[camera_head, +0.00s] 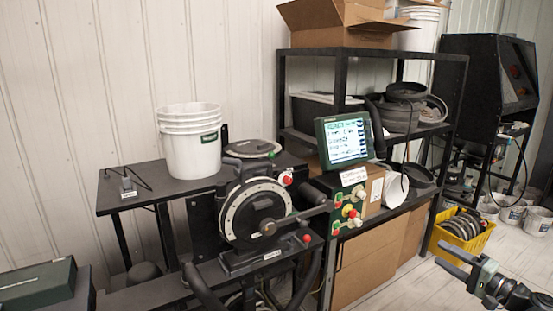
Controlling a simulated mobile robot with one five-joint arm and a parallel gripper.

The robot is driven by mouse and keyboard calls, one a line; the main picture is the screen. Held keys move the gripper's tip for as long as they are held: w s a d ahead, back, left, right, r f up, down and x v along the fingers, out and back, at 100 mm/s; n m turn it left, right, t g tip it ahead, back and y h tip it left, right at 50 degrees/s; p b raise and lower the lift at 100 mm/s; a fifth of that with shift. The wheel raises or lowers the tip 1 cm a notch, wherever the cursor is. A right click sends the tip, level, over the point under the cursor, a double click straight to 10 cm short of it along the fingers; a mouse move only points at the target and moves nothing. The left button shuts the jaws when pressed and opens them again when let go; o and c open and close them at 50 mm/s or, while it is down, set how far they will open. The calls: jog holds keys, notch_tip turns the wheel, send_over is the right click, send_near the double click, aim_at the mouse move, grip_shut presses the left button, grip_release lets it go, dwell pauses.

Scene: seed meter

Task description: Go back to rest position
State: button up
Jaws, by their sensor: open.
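My gripper (459,264) is at the lower right of the head view. Its two dark fingers point left and stand apart, with nothing between them. It hangs in front of the floor, clear of the machine and the shelf. The seed meter machine (256,211) stands in the middle, with a round dial disc, a crank arm and red knobs. A display screen (347,140) is lit to its right, above a control panel (352,205) with red, green and yellow buttons.
White stacked buckets (189,143) stand on a dark table (121,193). A black shelf (340,54) holds boxes and pans. A yellow crate (440,240) with discs sits on the floor near my gripper. A dark green case (37,284) lies at lower left. Open floor (392,287) shows at lower right.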

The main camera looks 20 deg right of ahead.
jog(key=w+a+n+g+y+p, duration=0.1)
jog(key=w+a+n+g+y, duration=0.1)
jog(key=w+a, duration=0.6)
jog(key=w+a+f+n+g+y+p, duration=0.1)
jog(key=w+a+n+g+y, duration=0.2)
jog(key=a, duration=0.9)
jog(key=w+a+n+g+y, duration=0.1)
jog(key=w+a+n+y, duration=0.1)
jog(key=w+a, duration=0.7)
jog(key=s+a+f+n+g+h+p, duration=0.1)
jog(key=s+a+f+n+g, duration=0.2)
jog(key=a, duration=0.7)
jog(key=s+a+f+n+g+h+p, duration=0.1)
jog(key=a+f+g, duration=0.35)
jog(key=a, duration=0.45)
jog(key=s+a+f+n+g+h+p, duration=0.1)
jog(key=s+a+f+n+g, duration=0.3)
jog(key=a, duration=0.6)
jog(key=s+d+f+m+h, duration=0.1)
jog(key=d+f+m+h, duration=0.1)
jog(key=d+f+h, duration=0.4)
jog(key=d+h, duration=0.2)
jog(key=d, duration=0.1)
jog(key=shift+s+f, duration=0.3)
jog(key=shift+s, duration=0.05)
